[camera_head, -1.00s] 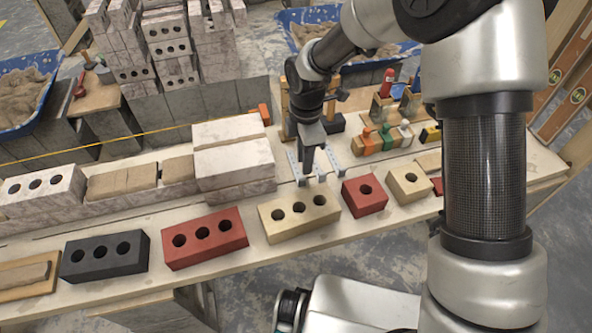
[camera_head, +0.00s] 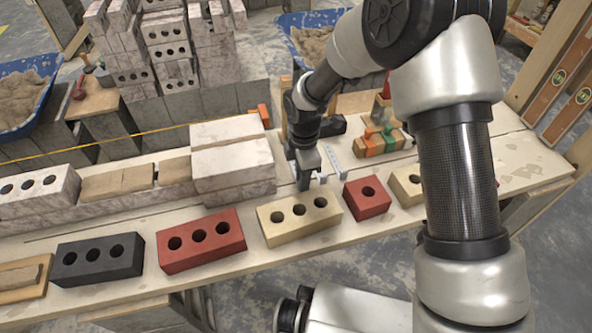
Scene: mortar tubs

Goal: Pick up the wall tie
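Light grey-blue metal wall ties lie on the wooden bench, behind the cream three-hole brick. One strip (camera_head: 336,160) shows just right of my gripper. My gripper (camera_head: 304,184) points down at the bench beside it, its tip just behind the cream brick (camera_head: 300,217). The gripper and wrist cover the spot where another tie showed earlier; only a small pale bit shows by the fingertips. The fingers are seen edge-on and small, so I cannot tell whether they are open or hold anything.
Pale stacked blocks (camera_head: 232,158) stand close left of my gripper. A red three-hole brick (camera_head: 201,240), a black brick (camera_head: 97,259) and a red one-hole brick (camera_head: 367,197) line the front. Orange- and green-handled tools (camera_head: 380,139) sit at right. Bare bench shows far right (camera_head: 520,160).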

